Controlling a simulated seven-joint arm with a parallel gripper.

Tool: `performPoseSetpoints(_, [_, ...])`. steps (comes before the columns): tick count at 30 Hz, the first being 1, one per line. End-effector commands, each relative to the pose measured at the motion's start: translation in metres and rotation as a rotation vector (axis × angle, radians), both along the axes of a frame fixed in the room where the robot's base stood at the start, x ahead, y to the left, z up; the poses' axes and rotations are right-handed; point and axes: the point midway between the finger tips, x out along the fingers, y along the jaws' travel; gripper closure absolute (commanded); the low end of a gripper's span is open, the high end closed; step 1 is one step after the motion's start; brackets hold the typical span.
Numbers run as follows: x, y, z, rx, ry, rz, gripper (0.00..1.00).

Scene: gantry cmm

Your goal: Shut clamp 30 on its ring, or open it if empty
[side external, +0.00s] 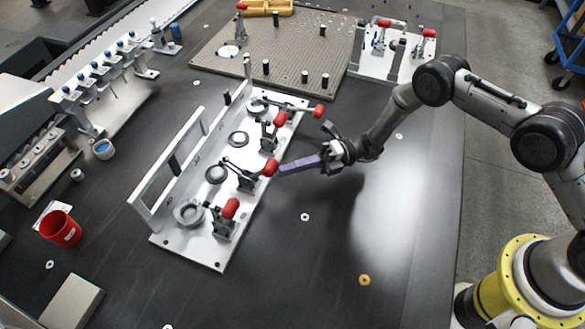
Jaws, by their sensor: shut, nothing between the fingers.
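A white fixture plate (200,252) carries a row of toggle clamps with red handles and several grey rings. I cannot read any numbers, so I cannot tell which clamp is 30. My gripper (284,169) is shut and empty, its long purple fingers pointing left. The fingertips are at or very near the red handle (270,167) of a middle clamp (246,181); contact is unclear. That clamp's arm reaches left toward a ring (216,174); whether it presses on it is unclear. Neighbouring handles are the front one (231,208) and a rear one (281,118).
The fixture has a raised white frame (165,180) along its left side. A further clamp handle (318,110) sticks out at its back right. A perforated plate (285,45) with posts lies behind. A red cup (61,229) stands at left. The dark table right of the fixture is mostly clear.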

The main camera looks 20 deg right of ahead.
Motion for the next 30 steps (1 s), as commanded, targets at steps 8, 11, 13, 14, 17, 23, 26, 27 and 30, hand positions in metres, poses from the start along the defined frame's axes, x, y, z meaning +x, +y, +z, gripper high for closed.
performPoseSetpoints(8, [0.015,0.014,0.026,-0.143,0.138,-0.005,1.0])
performPoseSetpoints(11, [0.019,0.019,0.03,-0.152,0.149,-0.004,1.0])
performPoseSetpoints(13, [0.021,0.02,0.031,-0.152,0.152,-0.004,1.0])
performPoseSetpoints(14, [0.021,0.02,0.031,-0.152,0.152,-0.004,1.0])
performPoseSetpoints(17, [0.021,0.02,0.031,-0.151,0.151,-0.004,1.0])
performPoseSetpoints(23, [0.02,0.02,0.031,-0.15,0.15,-0.004,1.0])
performPoseSetpoints(26, [0.017,0.016,0.032,-0.151,0.15,-0.005,1.0])
performPoseSetpoints(27, [0.014,0.013,0.032,-0.151,0.151,-0.005,1.0])
performPoseSetpoints(30, [0.003,0.002,0.034,-0.151,0.153,-0.005,1.0])
